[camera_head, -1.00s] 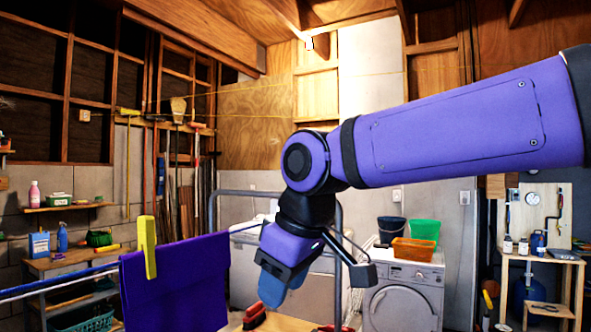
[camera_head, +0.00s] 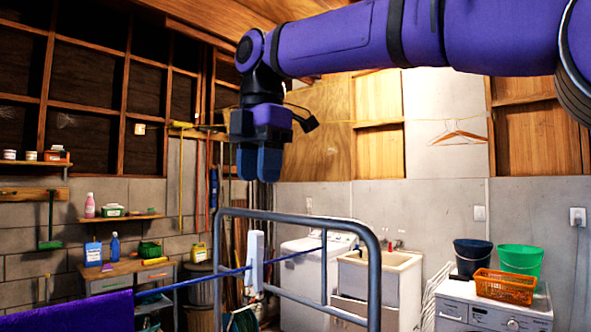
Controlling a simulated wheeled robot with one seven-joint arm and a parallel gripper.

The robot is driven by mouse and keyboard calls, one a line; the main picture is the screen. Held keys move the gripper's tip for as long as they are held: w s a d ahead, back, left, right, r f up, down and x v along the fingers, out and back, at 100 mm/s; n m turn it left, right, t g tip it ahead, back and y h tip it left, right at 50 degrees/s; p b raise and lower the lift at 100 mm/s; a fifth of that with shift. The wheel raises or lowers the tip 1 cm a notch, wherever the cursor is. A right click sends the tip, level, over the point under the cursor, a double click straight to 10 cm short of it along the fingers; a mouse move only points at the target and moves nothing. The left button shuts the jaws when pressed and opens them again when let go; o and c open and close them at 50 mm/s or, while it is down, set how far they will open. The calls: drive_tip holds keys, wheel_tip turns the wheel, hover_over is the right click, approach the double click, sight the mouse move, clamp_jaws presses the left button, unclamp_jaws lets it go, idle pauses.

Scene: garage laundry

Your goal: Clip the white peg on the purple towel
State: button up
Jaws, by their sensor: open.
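The white peg (camera_head: 255,262) stands upright on the blue line, beside the left part of the grey tubular frame. The purple towel (camera_head: 65,312) shows only as a strip at the bottom left; the rest is cut off by the picture edge. My gripper (camera_head: 258,163) points down, open and empty, with its blue fingers apart. In the picture it is above the white peg with a clear gap between them.
The blue line (camera_head: 205,279) runs from the towel through the grey tubular frame (camera_head: 300,218). Behind stand a workbench (camera_head: 125,268), a sink (camera_head: 380,262) and a washing machine (camera_head: 490,305) with an orange basket (camera_head: 504,287) and buckets. Air around my gripper is clear.

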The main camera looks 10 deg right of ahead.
sight(256, 232)
drive_tip(key=shift+w+f, duration=0.1)
drive_tip(key=shift+f, duration=0.9)
drive_tip(key=shift+w+a+f, duration=0.1)
drive_tip(key=shift+w+f, duration=0.05)
drive_tip(key=shift+f, duration=2.1)
drive_tip(key=shift+w+a+f, duration=0.1)
drive_tip(key=shift+f, duration=2.1)
drive_tip(key=c, duration=0.8)
drive_tip(key=shift+r, duration=0.1)
drive_tip(key=shift+r, duration=2.65)
